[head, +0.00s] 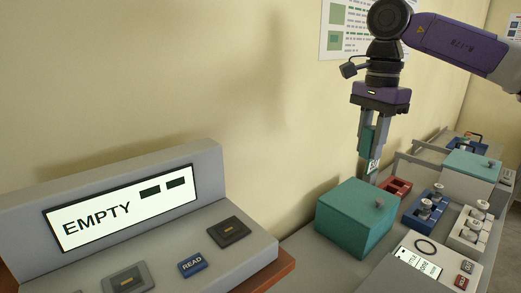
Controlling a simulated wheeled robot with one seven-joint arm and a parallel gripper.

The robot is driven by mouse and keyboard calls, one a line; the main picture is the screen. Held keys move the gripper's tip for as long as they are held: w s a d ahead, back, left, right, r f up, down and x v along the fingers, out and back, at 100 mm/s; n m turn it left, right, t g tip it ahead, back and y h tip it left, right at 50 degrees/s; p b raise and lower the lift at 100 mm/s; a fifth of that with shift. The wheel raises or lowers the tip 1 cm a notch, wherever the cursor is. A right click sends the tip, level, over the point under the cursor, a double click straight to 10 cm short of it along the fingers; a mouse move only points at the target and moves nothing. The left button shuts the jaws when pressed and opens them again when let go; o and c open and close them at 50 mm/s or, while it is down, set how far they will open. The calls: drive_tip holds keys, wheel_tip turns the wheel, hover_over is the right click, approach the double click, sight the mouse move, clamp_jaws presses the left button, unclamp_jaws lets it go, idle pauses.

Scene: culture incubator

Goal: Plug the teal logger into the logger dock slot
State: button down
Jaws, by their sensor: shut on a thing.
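My gripper (374,150) points down in the right half of the head view, above and behind a teal lidded box. It is shut on the teal logger (367,140), an upright teal piece with a white label at its lower end. The box hides what lies below the logger. The grey console (205,158) at the left front has two dark framed sockets, one at its right end (229,232) and one at the front (127,280). I cannot tell which is the logger dock slot. Both look empty. The logger is well apart from the console, to its right.
The console screen (122,207) reads EMPTY, above a blue READ button (192,263). The teal box (350,220) stands between gripper and console. Right of it are a red holder (397,187), a blue rack (425,208), a pale rack (470,232) and another teal-topped box (472,166).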

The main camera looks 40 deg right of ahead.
drive_tip(key=shift+d, duration=0.35)
drive_tip(key=w+a+r+n+p, duration=0.1)
drive_tip(key=w+a+n+p, duration=0.1)
drive_tip(key=a+n, duration=0.8)
drive_tip(key=w+a+r+n+p, duration=0.2)
drive_tip(key=a+n, duration=0.9)
drive_tip(key=a, duration=1.3)
drive_tip(key=w+p, duration=0.1)
drive_tip(key=p, duration=0.1)
drive_tip(key=shift+p, duration=0.35)
drive_tip(key=shift+f, duration=0.1)
drive_tip(key=shift+f+b, duration=1.8)
drive_tip(key=shift+f, duration=1.05)
